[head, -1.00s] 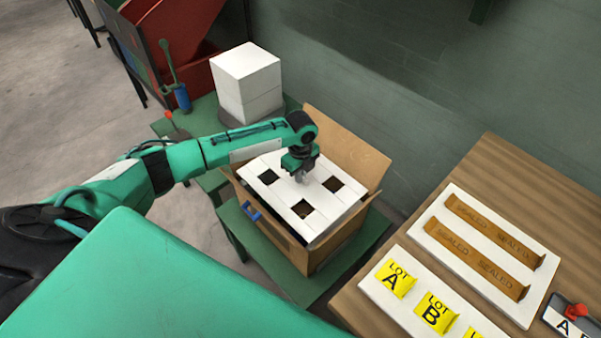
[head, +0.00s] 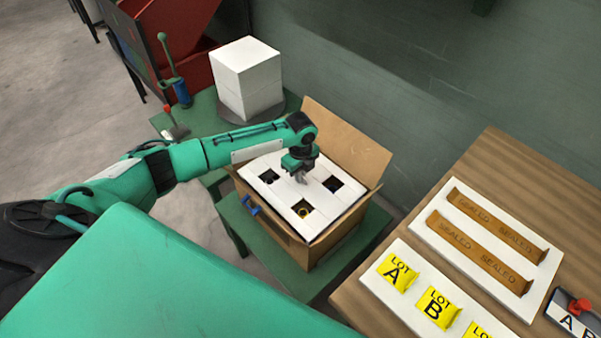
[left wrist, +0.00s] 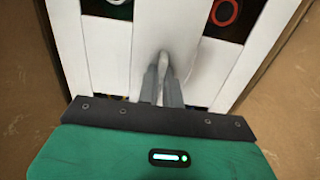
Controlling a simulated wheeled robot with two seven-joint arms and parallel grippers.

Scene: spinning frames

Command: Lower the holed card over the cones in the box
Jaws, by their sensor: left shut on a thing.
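The white holed card (head: 285,209) lies level at the mouth of the open cardboard box (head: 330,243), inside its rim. My left gripper (head: 301,178) is above the card's middle and shut on it, on a raised white part (left wrist: 163,65) seen in the left wrist view. Square holes show in the card. An orange-yellow ring, likely a cone tip (head: 304,212), shows in the front hole. In the left wrist view a red ring (left wrist: 224,12) shows in one hole and a pale ring (left wrist: 117,2) in another. The rest of the cones is hidden under the card. My right gripper is not in view.
The box stands on a green bench (head: 245,228), its back flap (head: 345,140) raised behind the gripper. A white block stack (head: 247,75) stands behind. A wooden table (head: 375,308) at right holds boards with yellow lot tags and brown sealed strips.

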